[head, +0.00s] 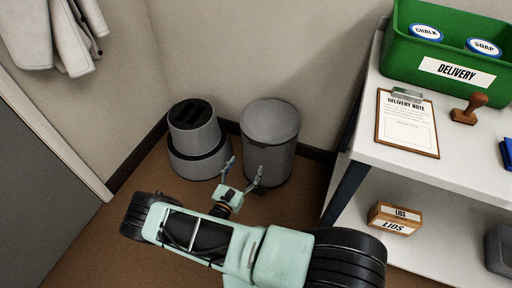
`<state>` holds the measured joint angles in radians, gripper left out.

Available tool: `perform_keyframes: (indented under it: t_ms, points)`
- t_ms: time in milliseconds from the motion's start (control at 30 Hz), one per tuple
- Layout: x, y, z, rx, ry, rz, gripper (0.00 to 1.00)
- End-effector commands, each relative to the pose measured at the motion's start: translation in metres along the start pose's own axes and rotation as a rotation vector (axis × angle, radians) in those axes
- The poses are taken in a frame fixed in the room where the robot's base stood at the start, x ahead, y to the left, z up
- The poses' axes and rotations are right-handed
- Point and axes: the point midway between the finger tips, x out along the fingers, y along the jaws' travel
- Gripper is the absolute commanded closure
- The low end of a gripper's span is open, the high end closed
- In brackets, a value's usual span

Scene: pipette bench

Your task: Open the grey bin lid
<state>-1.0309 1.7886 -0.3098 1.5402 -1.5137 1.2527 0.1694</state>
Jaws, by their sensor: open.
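The grey bin (268,158) stands on the brown floor near the wall, upright, at the centre of the head view. Its round grey lid (270,118) lies flat on top and looks shut. My gripper (243,168) is open and empty, its two fingers spread, and it shows in front of the bin. The right finger overlaps the lower front of the bin in the picture; I cannot tell whether it touches. The bin's lower front is partly hidden by my gripper.
A grey two-tier step stool (196,139) stands just left of the bin. A white table (362,135) is to the right, carrying a green delivery crate (402,64), a clipboard (408,141) and a stamp (468,108). A lids box (394,219) sits on its lower shelf.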

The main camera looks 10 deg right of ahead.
Motion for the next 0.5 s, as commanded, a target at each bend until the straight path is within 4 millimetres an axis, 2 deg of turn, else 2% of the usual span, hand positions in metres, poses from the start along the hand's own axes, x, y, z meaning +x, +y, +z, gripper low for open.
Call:
perform_keyframes:
  t_ms: [300, 500]
  points:
    - [0.057, -0.002, -0.002, 0.002, -0.001, -0.006, 0.28]
    - [0.088, -0.001, -0.001, 0.003, 0.000, -0.005, 0.28]
